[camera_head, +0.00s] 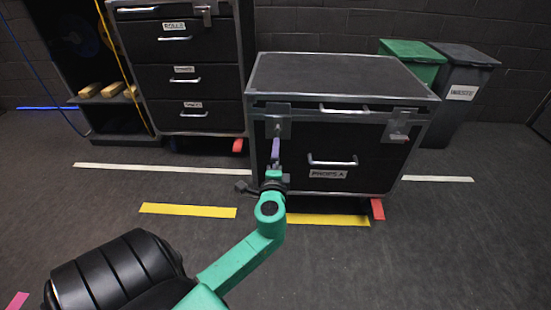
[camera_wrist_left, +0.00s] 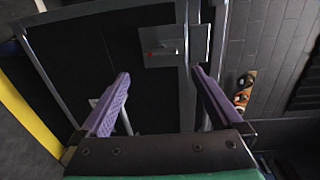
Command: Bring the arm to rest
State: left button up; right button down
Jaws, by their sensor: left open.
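My left arm is teal and reaches up from the bottom middle of the head view. Its purple-fingered left gripper (camera_head: 275,152) is in front of the left side of the black case (camera_head: 360,150), below the metal latch plate there. In the left wrist view the two purple fingers of my left gripper (camera_wrist_left: 161,75) are apart, with nothing held between them. The case's metal edge and latch plate (camera_wrist_left: 165,45) show beyond the fingertips. I cannot tell whether the fingers touch the case. My right gripper is not in view.
A black drawer cabinet (camera_head: 188,95) stands left of the case. An open shelf unit (camera_head: 115,118) is farther left. A green bin (camera_head: 413,55) and a grey bin (camera_head: 462,85) stand behind right. Yellow tape (camera_head: 188,210) marks the floor, which is open at right.

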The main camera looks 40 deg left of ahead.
pick_arm(q)
jog(key=shift+v, duration=1.15)
